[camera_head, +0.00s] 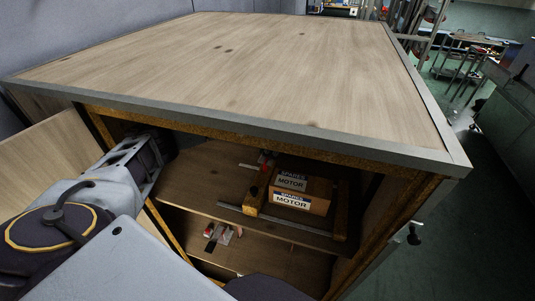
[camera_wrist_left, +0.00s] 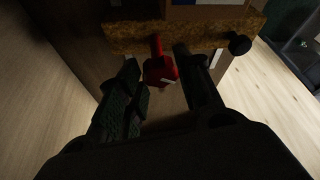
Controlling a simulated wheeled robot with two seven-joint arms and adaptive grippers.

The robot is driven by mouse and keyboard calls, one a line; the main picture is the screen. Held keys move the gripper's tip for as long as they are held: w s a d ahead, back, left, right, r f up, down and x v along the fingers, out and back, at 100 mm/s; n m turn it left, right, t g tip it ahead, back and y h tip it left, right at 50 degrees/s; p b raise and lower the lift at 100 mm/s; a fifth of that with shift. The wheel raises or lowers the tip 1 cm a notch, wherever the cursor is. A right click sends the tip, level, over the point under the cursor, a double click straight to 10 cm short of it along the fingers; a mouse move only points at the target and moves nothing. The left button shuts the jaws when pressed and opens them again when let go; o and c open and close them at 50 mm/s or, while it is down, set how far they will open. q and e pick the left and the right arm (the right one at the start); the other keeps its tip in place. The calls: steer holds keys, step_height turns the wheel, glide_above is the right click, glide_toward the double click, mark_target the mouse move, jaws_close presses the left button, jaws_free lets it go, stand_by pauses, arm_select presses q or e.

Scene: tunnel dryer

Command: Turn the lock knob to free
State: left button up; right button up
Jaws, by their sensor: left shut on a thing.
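A red knob (camera_wrist_left: 160,71) with a short stem sits below a rough yellow-brown bar (camera_wrist_left: 130,36) in the left wrist view. The two dark fingers of my left gripper (camera_wrist_left: 157,62) are on either side of it, shut on it. In the head view my left arm reaches through the cabinet's open front, and its fingertips are lost in shadow. A small red part (camera_head: 265,159) shows there beside the yellow frame (camera_head: 254,194); I cannot tell if it is the same knob. The knob's turn position is unclear. My right gripper is out of view.
The cabinet's wooden top (camera_head: 240,70) overhangs the opening. Boxes marked MOTOR (camera_head: 303,188) stand on the inner shelf (camera_head: 195,183). A black round knob (camera_wrist_left: 239,44) is close to the right finger. A small red and white item (camera_head: 222,236) lies lower down. An open door panel (camera_head: 45,155) stands at left.

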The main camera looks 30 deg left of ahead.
arm_select(q)
steer(key=o, duration=1)
steer(key=shift+o, duration=0.2)
steer(key=shift+m, duration=0.4)
steer(key=shift+s+m+t+b, duration=0.1)
steer(key=shift+m+t+b, duration=0.45)
steer(key=shift+m, duration=0.25)
steer(key=shift+s+m+t+y, duration=0.1)
steer(key=shift+m+t+y, duration=0.2)
steer(key=shift+m, duration=0.7)
steer(key=shift+s+m+t, duration=0.1)
steer(key=shift+m+t, duration=0.55)
steer(key=shift+m, duration=0.95)
steer(key=shift+s+r+m+t+p, duration=0.1)
steer(key=shift+m+t+p, duration=0.3)
steer(key=shift+m+p, duration=0.45)
steer(key=shift+s+m+t+p, duration=0.1)
steer(key=shift+m+t+p, duration=0.35)
steer(key=shift+m, duration=0.8)
steer(key=shift+h, duration=0.4)
